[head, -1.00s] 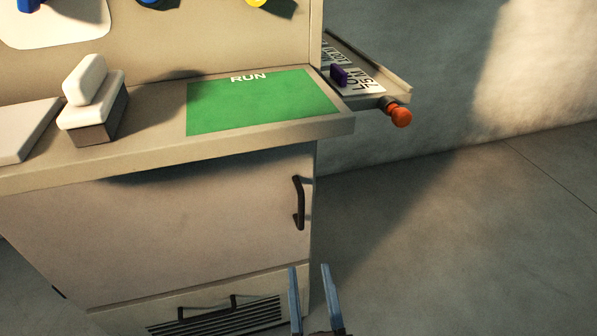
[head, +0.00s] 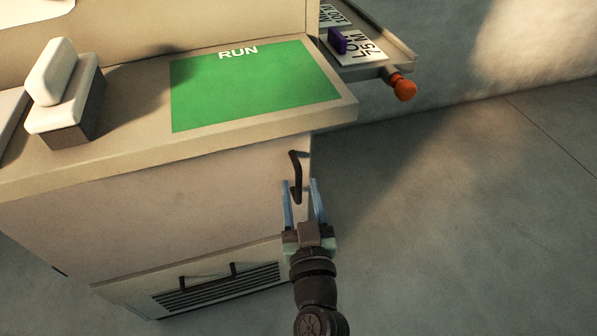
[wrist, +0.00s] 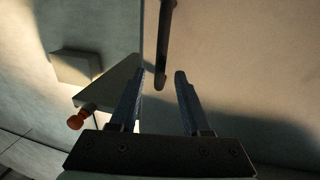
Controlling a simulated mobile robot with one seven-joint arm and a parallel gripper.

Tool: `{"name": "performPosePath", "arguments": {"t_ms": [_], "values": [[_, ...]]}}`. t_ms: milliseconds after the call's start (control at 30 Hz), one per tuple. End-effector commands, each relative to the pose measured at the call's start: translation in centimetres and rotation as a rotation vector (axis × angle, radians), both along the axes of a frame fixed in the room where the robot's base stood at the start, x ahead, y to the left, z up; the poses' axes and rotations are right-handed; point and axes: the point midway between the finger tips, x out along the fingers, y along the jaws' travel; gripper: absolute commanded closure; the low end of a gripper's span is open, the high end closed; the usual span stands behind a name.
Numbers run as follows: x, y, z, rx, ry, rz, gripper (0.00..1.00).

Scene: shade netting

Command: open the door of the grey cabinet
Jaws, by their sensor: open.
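The grey cabinet's door (head: 200,205) is a flat panel below the worktop and looks shut. Its dark vertical bar handle (head: 296,170) is near the door's right edge. My gripper (head: 302,186) is open, its two blue fingers at the lower end of the handle in the head view. In the wrist view the handle (wrist: 164,45) comes down from the top, and its lower end lies near the gap between the fingertips (wrist: 160,76). The fingers hold nothing. I cannot tell whether they touch the door.
The worktop with a green RUN mat (head: 250,85) overhangs the door. A side shelf (head: 372,70) with plates and an orange knob (head: 404,88) juts out at the right. The floor to the right is clear.

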Motion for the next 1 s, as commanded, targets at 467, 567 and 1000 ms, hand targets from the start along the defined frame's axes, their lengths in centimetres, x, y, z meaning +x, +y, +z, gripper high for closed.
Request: {"name": "performPosePath", "arguments": {"t_ms": [467,567,1000], "values": [[3.3,0.4,0.0,-0.001,0.000,-0.001,0.53],[3.3,0.4,0.0,-0.001,0.000,-0.001,0.53],[3.3,0.4,0.0,-0.001,0.000,0.000,1.00]]}}
